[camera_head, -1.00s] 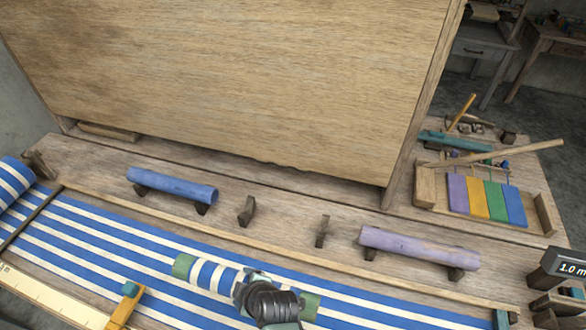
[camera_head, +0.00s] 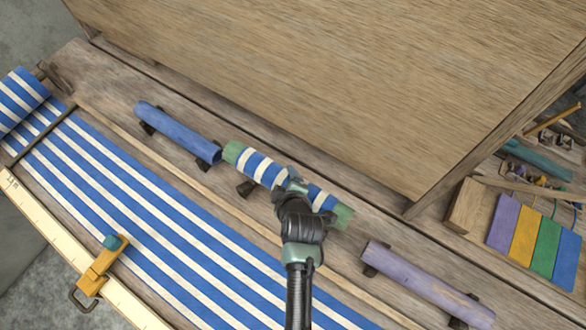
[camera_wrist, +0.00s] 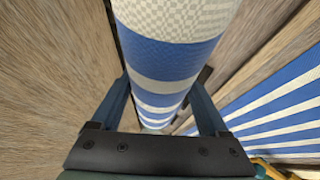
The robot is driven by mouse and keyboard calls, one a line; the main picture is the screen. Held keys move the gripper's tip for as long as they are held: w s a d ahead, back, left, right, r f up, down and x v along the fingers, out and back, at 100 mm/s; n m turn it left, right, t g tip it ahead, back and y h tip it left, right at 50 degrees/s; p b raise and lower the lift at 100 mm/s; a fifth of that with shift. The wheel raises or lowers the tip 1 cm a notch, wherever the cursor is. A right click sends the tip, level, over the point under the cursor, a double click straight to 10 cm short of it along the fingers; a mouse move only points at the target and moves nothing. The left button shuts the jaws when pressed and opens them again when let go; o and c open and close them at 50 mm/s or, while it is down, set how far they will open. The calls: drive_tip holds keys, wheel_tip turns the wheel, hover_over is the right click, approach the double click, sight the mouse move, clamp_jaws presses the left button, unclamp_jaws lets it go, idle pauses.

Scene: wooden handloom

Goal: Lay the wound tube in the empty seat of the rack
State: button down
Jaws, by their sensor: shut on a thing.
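The wound tube (camera_head: 259,168), striped blue and white with green ends, is held in my gripper (camera_head: 291,187). In the wrist view the tube (camera_wrist: 170,55) runs between both fingers (camera_wrist: 160,108). The rack's empty seat lies between the blue tube (camera_head: 178,132) and the purple tube (camera_head: 425,282). Its left holder (camera_head: 246,188) shows bare just below the wound tube in the head view; its right holder is hidden behind my gripper and the tube. The wound tube looks raised off the seat or behind it, roughly in line with the row.
A large upright wooden panel (camera_head: 340,80) stands close behind the rack. Striped cloth (camera_head: 150,215) spreads in front. A yellow clamp (camera_head: 97,270) sits on the pale ruler strip (camera_head: 55,235). Coloured cards (camera_head: 535,245) lie in a tray at right.

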drive_tip(key=shift+s+a+f+b, duration=0.1)
drive_tip(key=shift+s+f+b, duration=0.05)
drive_tip(key=shift+f+b, duration=0.5)
wheel_tip(320, 180, down, 9)
drive_tip(key=b, duration=0.8)
drive_tip(key=shift+c, duration=0.8)
unclamp_jaws()
drive_tip(key=shift+o, duration=0.8)
drive_tip(key=shift+f, duration=0.1)
drive_tip(key=v, duration=1.3)
